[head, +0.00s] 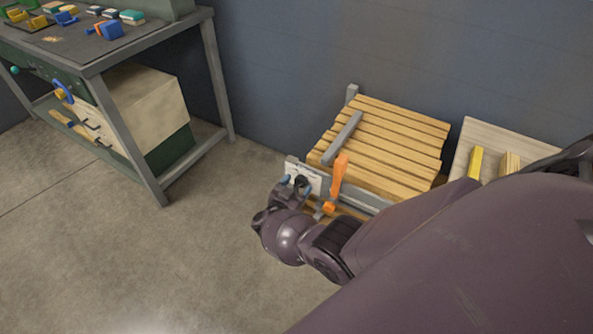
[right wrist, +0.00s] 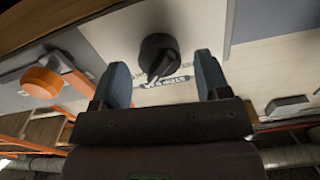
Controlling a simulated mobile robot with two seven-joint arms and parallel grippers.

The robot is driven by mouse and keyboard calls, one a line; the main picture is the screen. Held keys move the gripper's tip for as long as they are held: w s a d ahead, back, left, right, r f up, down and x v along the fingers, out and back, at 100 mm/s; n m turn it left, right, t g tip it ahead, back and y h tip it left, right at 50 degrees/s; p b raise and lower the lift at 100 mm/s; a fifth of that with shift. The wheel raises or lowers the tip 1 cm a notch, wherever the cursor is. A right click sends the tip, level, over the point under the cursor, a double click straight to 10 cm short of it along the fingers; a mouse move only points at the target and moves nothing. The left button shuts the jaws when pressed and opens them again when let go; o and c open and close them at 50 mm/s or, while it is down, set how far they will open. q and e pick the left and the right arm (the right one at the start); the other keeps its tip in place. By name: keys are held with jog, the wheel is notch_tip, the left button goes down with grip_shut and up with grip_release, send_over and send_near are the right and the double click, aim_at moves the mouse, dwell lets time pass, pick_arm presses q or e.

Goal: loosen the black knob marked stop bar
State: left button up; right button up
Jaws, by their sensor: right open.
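The black knob (right wrist: 158,56) sits on a pale panel with dark lettering (right wrist: 168,82) beside it, partly hidden, in the right wrist view. The knob has a raised bar across its face. My right gripper (right wrist: 160,66) is open, with one blue-padded finger on each side of the knob's line. The fingertips appear apart from the knob; the exact depth gap is hard to tell. In the head view, my right gripper (head: 294,181) is at the white panel (head: 305,170) on the end of the slatted wooden rack. My left gripper is not in view.
An orange handle (head: 338,178) stands close beside my right gripper. An orange round part (right wrist: 42,82) shows at the left in the wrist view. The slatted rack (head: 400,130) lies behind. A workbench (head: 120,50) is at the left; the floor between is clear.

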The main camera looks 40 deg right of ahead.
jog(key=shift+w+d, duration=0.1)
jog(key=shift+d, duration=0.1)
jog(key=c, duration=0.9)
jog(key=shift+n, duration=0.4)
jog(key=n, duration=0.7)
jog(key=shift+w+n, duration=0.1)
jog(key=shift+n, duration=0.2)
jog(key=n, duration=0.4)
jog(key=shift+a+f+n, duration=0.1)
jog(key=shift+f+n, duration=0.05)
jog(key=shift+n, duration=0.15)
jog(key=n, duration=0.4)
jog(key=shift+n, duration=0.4)
